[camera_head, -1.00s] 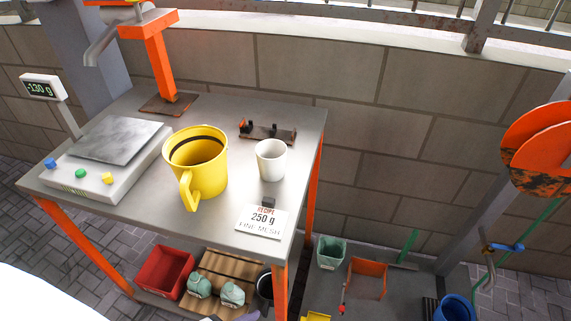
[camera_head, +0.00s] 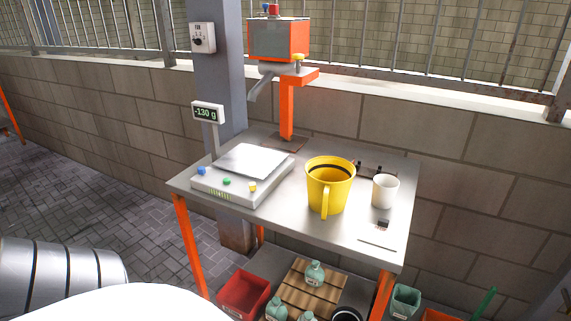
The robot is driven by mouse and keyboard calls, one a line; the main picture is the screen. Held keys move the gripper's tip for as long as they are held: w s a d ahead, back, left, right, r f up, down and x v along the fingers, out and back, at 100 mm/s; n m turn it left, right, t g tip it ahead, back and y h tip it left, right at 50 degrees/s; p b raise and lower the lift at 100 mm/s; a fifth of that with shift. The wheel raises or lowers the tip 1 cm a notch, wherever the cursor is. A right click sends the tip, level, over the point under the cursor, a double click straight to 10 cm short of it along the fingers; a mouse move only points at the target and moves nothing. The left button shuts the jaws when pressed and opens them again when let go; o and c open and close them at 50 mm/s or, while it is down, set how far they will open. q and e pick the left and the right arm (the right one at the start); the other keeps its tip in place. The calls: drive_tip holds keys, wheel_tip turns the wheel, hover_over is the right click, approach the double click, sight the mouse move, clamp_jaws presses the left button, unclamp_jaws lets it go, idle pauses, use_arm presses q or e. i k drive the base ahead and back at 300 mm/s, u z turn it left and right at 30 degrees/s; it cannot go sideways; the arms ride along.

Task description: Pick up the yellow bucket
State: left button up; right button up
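The yellow bucket (camera_head: 330,186) stands upright on the grey metal table (camera_head: 372,247), right of the scale. It is open at the top, with a dark band inside the rim, and its handle faces me. Neither of my grippers shows in the head view. Nothing is touching the bucket.
A scale (camera_head: 243,176) reading -130 g is left of the bucket. An orange dispenser (camera_head: 287,108) stands behind. A red bin (camera_head: 243,294) and green bottles (camera_head: 315,273) are below.

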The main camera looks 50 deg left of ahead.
sight(330, 180)
drive_tip(key=k, duration=0.3)
drive_tip(key=u, duration=1.2)
